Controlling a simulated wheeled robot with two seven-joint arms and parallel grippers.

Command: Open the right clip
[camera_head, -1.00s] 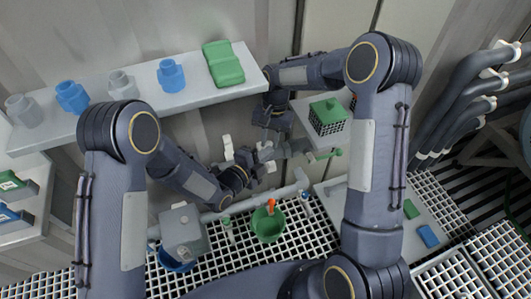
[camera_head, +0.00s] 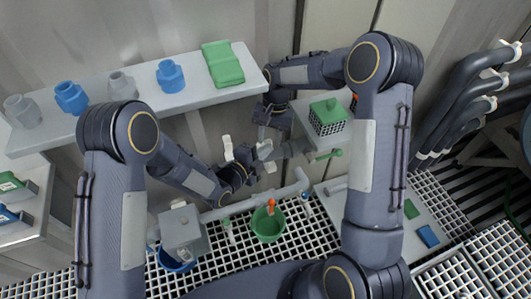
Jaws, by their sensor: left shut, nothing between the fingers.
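Two small white pieces that look like the clips show in the middle of the head view: a left one (camera_head: 227,148) and a right one (camera_head: 265,150). The right one is partly hidden among the grippers and a grey body (camera_head: 294,148). My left gripper (camera_head: 254,160) is shut and empty, close beside the right white piece; I cannot tell whether they touch. My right gripper (camera_head: 274,127) hangs just above and behind it, small and dark, its fingers unclear. I cannot tell whether the right clip is open or closed.
A shelf (camera_head: 215,92) with blue and grey fittings and a green block (camera_head: 222,64) is at the back left. A green-lidded basket (camera_head: 328,117) stands right of my grippers. A grey pipe (camera_head: 262,200), green bucket (camera_head: 267,225) and grey box (camera_head: 183,231) lie in front.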

